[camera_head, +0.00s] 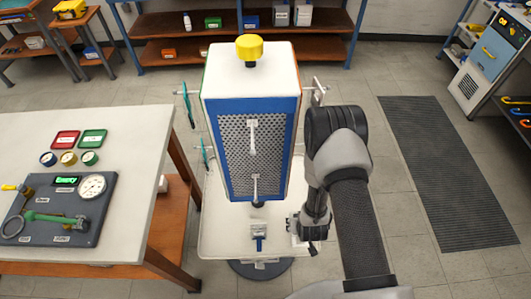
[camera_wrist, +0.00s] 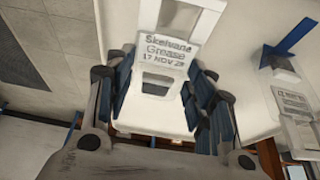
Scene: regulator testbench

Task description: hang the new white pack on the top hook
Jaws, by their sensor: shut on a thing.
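The white pack (camera_wrist: 165,52) fills the middle of the wrist view, with a printed label reading about "Skeivane Grease" and a date. My gripper (camera_wrist: 160,105) is shut on it, with dark pads on both sides. In the head view my gripper (camera_head: 302,228) is low, right of the stand's lower end, and the pack shows only as a small pale patch there. The stand (camera_head: 232,154) has a blue-framed pegboard face. The top hook (camera_head: 252,137) sticks out at mid-height and looks bare. A lower hook (camera_head: 255,187) is below it.
The stand's white tray (camera_head: 222,240) holds a small blue piece (camera_head: 258,243) with a pale tag, left of my gripper. Hooks jut from the stand's sides. A white-topped table (camera_head: 110,130) with a gauge panel (camera_head: 65,208) stands left. Floor is clear right of my arm.

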